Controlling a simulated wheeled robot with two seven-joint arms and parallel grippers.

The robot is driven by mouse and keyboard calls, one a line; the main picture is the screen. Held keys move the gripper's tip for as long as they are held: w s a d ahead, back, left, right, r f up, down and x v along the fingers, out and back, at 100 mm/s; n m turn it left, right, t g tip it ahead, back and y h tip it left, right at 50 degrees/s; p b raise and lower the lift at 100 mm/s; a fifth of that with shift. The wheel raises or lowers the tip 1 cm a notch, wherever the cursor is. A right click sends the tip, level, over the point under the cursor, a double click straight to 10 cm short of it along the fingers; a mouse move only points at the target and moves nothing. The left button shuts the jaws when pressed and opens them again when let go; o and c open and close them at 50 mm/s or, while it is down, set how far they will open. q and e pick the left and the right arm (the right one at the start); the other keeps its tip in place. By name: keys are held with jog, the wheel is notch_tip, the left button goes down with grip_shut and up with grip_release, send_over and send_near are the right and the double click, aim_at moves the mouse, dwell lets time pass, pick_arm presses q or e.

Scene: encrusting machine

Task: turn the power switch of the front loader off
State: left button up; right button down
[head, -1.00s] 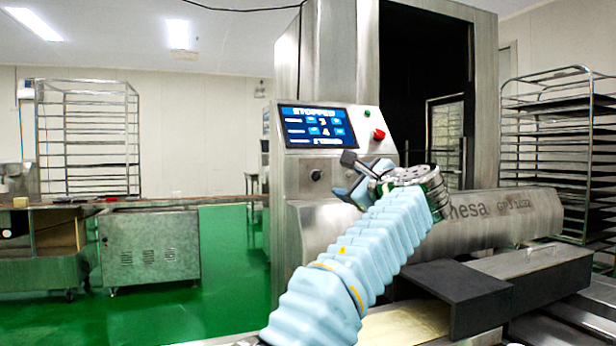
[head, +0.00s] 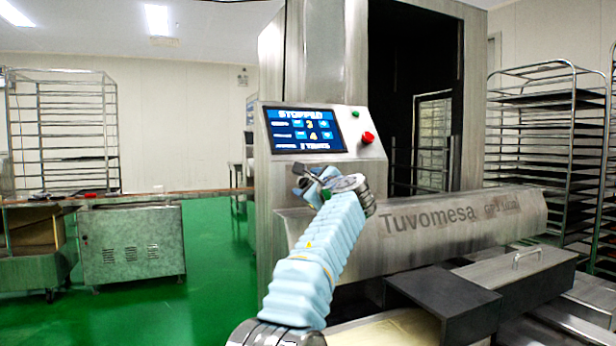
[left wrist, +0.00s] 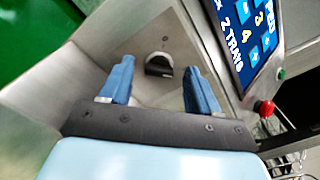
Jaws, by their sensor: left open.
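The front loader is a steel machine (head: 400,225) marked "Tuvomesa" with a slanted control panel. Its power switch (left wrist: 159,66) is a dark rotary knob on the steel face below the screen, seen in the left wrist view. In the head view the switch is hidden behind my left gripper (head: 312,182). In the left wrist view my left gripper (left wrist: 158,72) is open, its two blue fingers on either side of the knob with gaps between. I cannot tell how far its tips are from the panel face. My right gripper is not in view.
The touch screen (head: 303,130) is lit and reads "STOPPED". A red button (head: 367,138) and a green button (head: 355,115) are to its right. A dark block (head: 445,300) stands at the front right. Racks (head: 62,130) and a steel cabinet (head: 130,245) are farther back.

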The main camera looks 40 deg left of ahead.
pick_arm(q)
jog(key=shift+w+a, duration=0.15)
jog(key=shift+a, duration=0.1)
jog(key=c, duration=1)
jog(key=shift+c, duration=0.2)
